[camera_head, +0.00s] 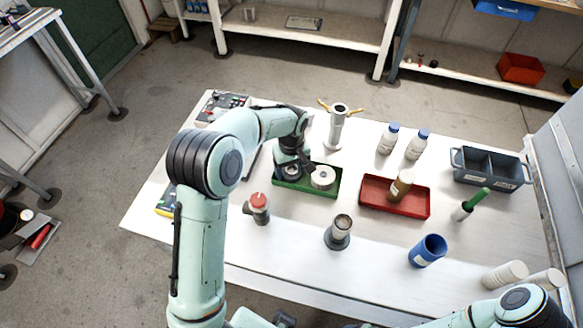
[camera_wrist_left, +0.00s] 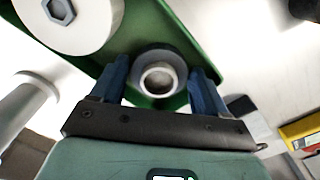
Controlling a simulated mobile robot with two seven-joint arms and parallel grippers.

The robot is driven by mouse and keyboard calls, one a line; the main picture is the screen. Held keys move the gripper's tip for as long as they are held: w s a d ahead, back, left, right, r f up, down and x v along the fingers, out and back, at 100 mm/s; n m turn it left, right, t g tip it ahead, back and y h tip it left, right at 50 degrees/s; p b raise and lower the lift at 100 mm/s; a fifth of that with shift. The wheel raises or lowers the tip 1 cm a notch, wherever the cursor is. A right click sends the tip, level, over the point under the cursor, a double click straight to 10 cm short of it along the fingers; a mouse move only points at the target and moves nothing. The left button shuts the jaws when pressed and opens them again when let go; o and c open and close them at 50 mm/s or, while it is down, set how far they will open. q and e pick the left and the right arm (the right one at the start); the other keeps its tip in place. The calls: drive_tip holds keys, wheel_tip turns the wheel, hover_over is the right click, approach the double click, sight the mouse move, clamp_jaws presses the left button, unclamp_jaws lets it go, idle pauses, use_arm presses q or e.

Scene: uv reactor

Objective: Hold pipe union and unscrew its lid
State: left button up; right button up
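My left gripper (camera_wrist_left: 160,82) is over the green tray (camera_wrist_left: 172,22), pointing down. Its two blue fingers stand apart on either side of a dark grey ring-shaped part with a pale round centre (camera_wrist_left: 158,78). The fingers are close to this part; I cannot see firm contact. In the head view the left gripper (camera_head: 291,168) hides much of it. I cannot tell which piece is the pipe union. My right gripper is not in view.
A red-topped grey fitting (camera_head: 258,206) and a grey flanged fitting (camera_head: 339,232) stand in front. A red tray (camera_head: 408,207) with a brown bottle (camera_head: 401,185), a blue cup (camera_head: 428,250) and white bottles (camera_head: 388,138) are to the right. A metal stand (camera_head: 337,125) is behind.

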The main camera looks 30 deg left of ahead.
sight(292, 169)
use_arm(q)
drive_tip(key=shift+r, duration=0.2)
wheel_tip(292, 169, up, 12)
drive_tip(key=p, duration=0.1)
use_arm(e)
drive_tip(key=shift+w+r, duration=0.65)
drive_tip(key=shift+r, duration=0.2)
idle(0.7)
